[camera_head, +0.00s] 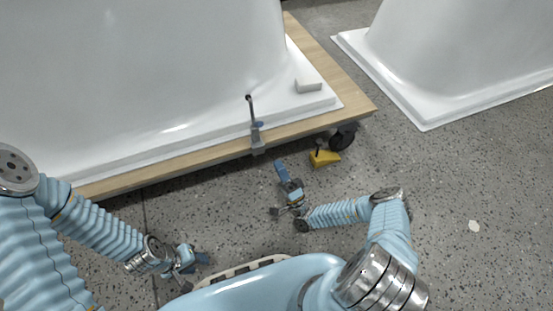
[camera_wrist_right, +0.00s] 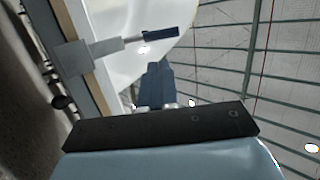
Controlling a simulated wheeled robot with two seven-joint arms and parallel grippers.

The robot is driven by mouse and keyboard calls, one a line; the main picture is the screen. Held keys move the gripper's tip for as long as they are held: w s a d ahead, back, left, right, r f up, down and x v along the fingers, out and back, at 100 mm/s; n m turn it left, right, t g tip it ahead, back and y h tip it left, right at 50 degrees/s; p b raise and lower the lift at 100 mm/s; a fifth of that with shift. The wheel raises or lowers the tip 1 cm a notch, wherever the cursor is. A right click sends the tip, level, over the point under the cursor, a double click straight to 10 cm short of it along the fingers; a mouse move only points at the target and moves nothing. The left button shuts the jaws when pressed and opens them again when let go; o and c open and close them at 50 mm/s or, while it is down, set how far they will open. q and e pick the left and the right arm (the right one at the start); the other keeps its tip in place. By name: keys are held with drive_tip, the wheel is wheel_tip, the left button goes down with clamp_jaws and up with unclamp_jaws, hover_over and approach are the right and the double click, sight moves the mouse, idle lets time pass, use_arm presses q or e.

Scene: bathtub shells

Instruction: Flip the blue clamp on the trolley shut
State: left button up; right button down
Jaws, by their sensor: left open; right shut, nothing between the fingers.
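The clamp (camera_head: 257,139) is fixed at the front edge of the trolley's wooden board (camera_head: 205,154). Its lever stands up from the edge, with a dark tip and a small blue part near its base. In the right wrist view the clamp (camera_wrist_right: 75,58) shows a grey body and an arm reaching right to a dark blue handle (camera_wrist_right: 158,38). My right gripper (camera_head: 281,168) is shut and empty, below and a little right of the clamp, apart from it. Its fingers (camera_wrist_right: 154,80) also show in the wrist view, below the handle. My left gripper (camera_head: 200,258) is open and empty, low at the left.
A white bathtub shell (camera_head: 150,70) stands on the trolley, with a small white block (camera_head: 308,85) on its rim. A black caster (camera_head: 342,138) and a yellow wedge (camera_head: 324,158) are near the trolley's corner. Another white shell (camera_head: 455,60) stands at the right. Speckled floor is free between.

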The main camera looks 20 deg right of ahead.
drive_tip(key=x, duration=1.2)
drive_tip(key=shift+r, duration=0.1)
